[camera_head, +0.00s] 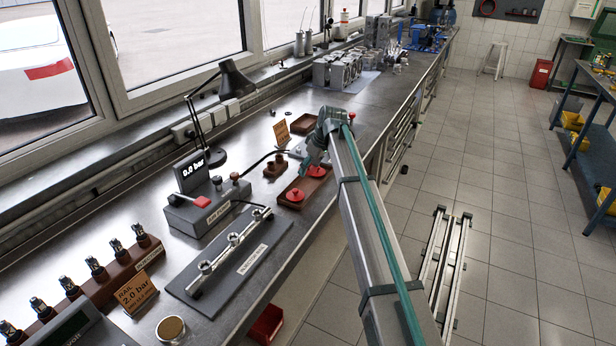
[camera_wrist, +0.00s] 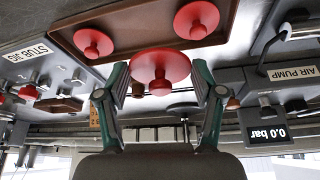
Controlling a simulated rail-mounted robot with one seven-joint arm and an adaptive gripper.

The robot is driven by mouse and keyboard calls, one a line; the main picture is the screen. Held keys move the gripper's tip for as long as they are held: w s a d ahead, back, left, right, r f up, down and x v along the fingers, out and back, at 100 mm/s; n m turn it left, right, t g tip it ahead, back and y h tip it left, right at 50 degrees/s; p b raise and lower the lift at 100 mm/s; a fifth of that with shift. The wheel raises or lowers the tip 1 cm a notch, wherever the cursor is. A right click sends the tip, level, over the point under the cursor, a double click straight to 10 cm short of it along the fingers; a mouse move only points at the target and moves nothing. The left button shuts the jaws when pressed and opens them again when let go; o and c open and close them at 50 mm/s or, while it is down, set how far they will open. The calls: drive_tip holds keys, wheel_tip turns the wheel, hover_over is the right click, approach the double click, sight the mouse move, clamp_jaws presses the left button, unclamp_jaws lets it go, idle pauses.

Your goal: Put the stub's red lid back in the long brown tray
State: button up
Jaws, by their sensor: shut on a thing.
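The long brown tray (camera_head: 291,206) lies on the bench and also shows in the wrist view (camera_wrist: 120,22), which is upside down. Two red lids with knobs sit in it, one at the near end (camera_head: 296,195) (camera_wrist: 196,20) and one at the far end (camera_wrist: 93,42). My gripper (camera_wrist: 160,84) is shut on a third red lid (camera_wrist: 160,64), which appears between its fingers with its knob toward the gripper. In the wrist view this lid overlaps the tray's edge; its height above the tray cannot be told. In the head view my gripper (camera_head: 306,160) hangs over the tray's far part.
The air pump (camera_head: 207,208) with its 0.0 bar display stands left of the tray. A stub jig label (camera_wrist: 25,52) shows in the wrist view. A small brown holder (camera_head: 275,166) and an orange sign (camera_head: 282,133) are close by. A rail plate (camera_head: 222,262) lies nearer.

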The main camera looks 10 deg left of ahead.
drive_tip(key=p, duration=0.2)
hover_over(306, 185)
drive_tip(key=s+d, duration=0.1)
wheel_tip(306, 185, down, 5)
drive_tip(key=shift+s, duration=0.1)
drive_tip(key=f, duration=0.1)
drive_tip(key=f+p, duration=0.1)
drive_tip(key=shift+w+f, duration=0.2)
drive_tip(key=shift+f, duration=0.65)
drive_tip(key=shift+f, duration=0.1)
drive_tip(key=o, duration=0.9)
drive_tip(key=b+v, duration=0.3)
drive_tip(key=v, duration=0.9)
drive_tip(key=shift+b, duration=0.35)
